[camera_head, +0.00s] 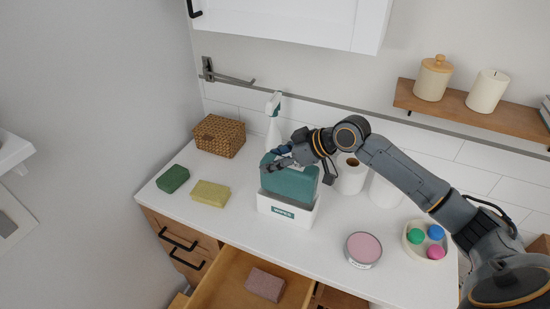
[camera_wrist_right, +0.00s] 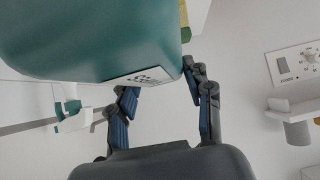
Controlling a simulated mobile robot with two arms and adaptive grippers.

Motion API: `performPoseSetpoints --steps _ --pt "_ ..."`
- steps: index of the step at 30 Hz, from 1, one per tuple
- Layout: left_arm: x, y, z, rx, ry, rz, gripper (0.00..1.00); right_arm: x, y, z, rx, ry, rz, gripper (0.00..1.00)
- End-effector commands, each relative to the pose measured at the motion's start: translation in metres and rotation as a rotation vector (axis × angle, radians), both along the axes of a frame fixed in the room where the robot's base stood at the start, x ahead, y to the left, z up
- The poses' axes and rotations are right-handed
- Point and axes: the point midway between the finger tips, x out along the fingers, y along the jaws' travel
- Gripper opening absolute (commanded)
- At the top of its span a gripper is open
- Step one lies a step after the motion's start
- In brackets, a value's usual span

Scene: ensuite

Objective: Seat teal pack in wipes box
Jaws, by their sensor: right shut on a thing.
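The teal pack (camera_head: 290,184) stands roughly upright at the white wipes box (camera_head: 287,213), with its lower edge hidden by the box's front wall. Most of the pack shows above the rim, and I cannot tell how deep it reaches. My right gripper (camera_head: 277,165) is at the top of the pack, shut on it. In the right wrist view the pack (camera_wrist_right: 90,40) fills the upper left, and the fingers of my right gripper (camera_wrist_right: 165,98) reach up to its edge. My left gripper is not in view.
Behind stand a spray bottle (camera_head: 273,126) and paper rolls (camera_head: 350,177). Left are a wicker basket (camera_head: 219,136), a green sponge (camera_head: 173,179) and a yellow sponge (camera_head: 210,193). Right are a pink-topped tin (camera_head: 363,249) and a bowl of balls (camera_head: 425,240). An open drawer (camera_head: 232,284) juts out in front.

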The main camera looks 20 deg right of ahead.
Motion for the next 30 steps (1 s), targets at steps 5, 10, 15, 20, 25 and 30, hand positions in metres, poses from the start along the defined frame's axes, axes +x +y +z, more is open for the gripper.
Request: performPoseSetpoints --steps 5,10,15,20,25,30 --pt "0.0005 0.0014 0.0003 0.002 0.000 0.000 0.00 0.0003 0.0000 0.0013 0.000 -0.002 0.000 0.00" --pt "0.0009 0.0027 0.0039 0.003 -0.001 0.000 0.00 0.0001 0.0000 0.0022 0.001 -0.002 -0.001 0.00" --pt "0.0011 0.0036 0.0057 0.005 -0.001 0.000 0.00 0.0001 -0.0001 0.0015 0.002 -0.003 -0.001 0.00" --pt "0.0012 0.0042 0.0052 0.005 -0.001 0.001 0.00 0.0000 0.0000 0.0010 0.001 -0.002 -0.001 0.00" --pt "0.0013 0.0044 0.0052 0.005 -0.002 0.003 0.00 0.0000 0.0000 0.0011 0.001 -0.002 -0.001 0.00" --pt "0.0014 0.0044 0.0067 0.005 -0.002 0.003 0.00 -0.0001 0.0000 0.0017 0.001 -0.002 -0.001 0.00"
